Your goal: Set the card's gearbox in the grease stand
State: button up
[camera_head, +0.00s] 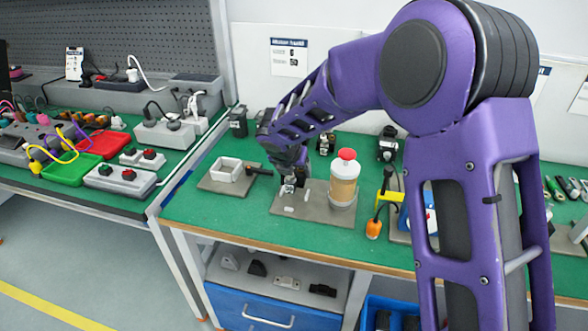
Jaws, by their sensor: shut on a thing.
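My purple arm reaches to the left, and my gripper (289,184) points down over the left part of a flat grey plate (318,221). It is shut on a small dark and pale piece, seemingly a gearbox, mostly hidden by the fingers. The plate, seemingly the grease stand, carries a tan jar with a red lid (344,180) and small white blocks (288,210). I cannot tell whether the held piece touches the plate. A card (289,57) with dark pictures hangs on the back wall, its print too small to read.
Dark units (238,122) stand along the back, including one at back right (388,144). An orange-tipped tool (374,228) stands right of the jar. Green bench top is clear in front.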

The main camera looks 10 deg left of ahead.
aim_at(294, 197)
dwell(0.3)
jog(key=shift+f, duration=0.95)
jog(key=shift+f, duration=0.15)
jog(key=shift+f, duration=1.2)
jog(key=shift+f, duration=0.35)
dwell(0.3)
jog(key=o, duration=1.4)
jog(key=shift+f, duration=0.1)
jog(key=p+v, duration=0.3)
jog(key=v, duration=1.4)
jog(key=shift+r+p, duration=0.3)
jog(key=shift+p, duration=0.1)
